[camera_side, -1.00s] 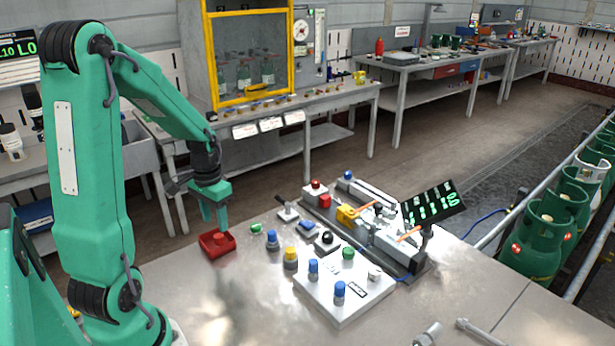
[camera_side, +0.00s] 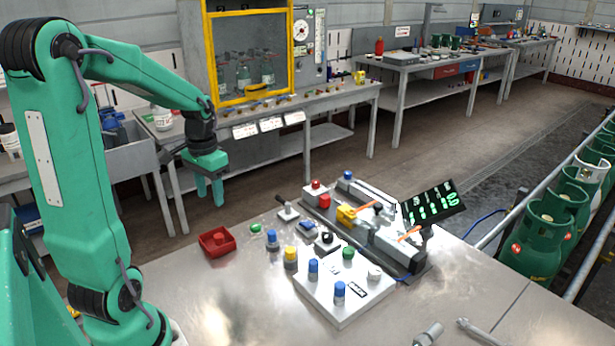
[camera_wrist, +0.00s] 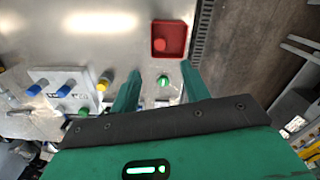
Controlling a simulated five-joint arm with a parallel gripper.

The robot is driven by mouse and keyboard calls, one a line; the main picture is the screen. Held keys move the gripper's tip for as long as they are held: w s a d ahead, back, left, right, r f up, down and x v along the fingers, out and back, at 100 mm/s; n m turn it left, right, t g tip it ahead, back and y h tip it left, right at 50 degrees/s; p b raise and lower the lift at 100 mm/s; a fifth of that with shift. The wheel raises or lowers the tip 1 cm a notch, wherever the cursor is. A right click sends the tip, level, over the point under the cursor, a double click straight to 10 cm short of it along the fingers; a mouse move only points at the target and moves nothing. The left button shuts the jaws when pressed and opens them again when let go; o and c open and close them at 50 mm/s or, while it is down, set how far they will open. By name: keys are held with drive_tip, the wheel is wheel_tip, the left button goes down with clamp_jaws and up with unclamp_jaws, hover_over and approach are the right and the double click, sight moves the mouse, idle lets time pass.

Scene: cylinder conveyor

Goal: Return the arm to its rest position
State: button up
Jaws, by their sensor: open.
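My gripper (camera_side: 210,188) hangs in the air above the back left part of the metal table, pointing down. Its two green fingers also show in the wrist view (camera_wrist: 163,88), apart with nothing held between them. A small red tray (camera_side: 217,243) sits on the table below the gripper, and it also shows in the wrist view (camera_wrist: 183,40) with a red piece inside. A small green part (camera_side: 256,229) lies on the table to the right of the tray. In the wrist view this green part (camera_wrist: 163,81) appears between the fingers, well below them.
A white plate (camera_side: 345,300) with several coloured cylinders stands right of the tray. Behind it is a small conveyor (camera_side: 385,240) with a green-lit display (camera_side: 433,203). Grey tools (camera_side: 430,334) lie near the front edge. The table's front left is clear.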

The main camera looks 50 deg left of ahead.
drive_tip(key=s+d+r+m+t, duration=0.1)
drive_tip(key=d+r, duration=0.3)
drive_tip(key=d, duration=0.6)
drive_tip(key=s+d+r+m+t, duration=0.2)
drive_tip(key=s+d+r+t, duration=0.1)
drive_tip(key=d, duration=0.7)
drive_tip(key=shift+d+r+t, duration=0.3)
drive_tip(key=shift+r+t, duration=0.5)
drive_tip(key=shift+r, duration=0.05)
drive_tip(key=shift+w, duration=0.1)
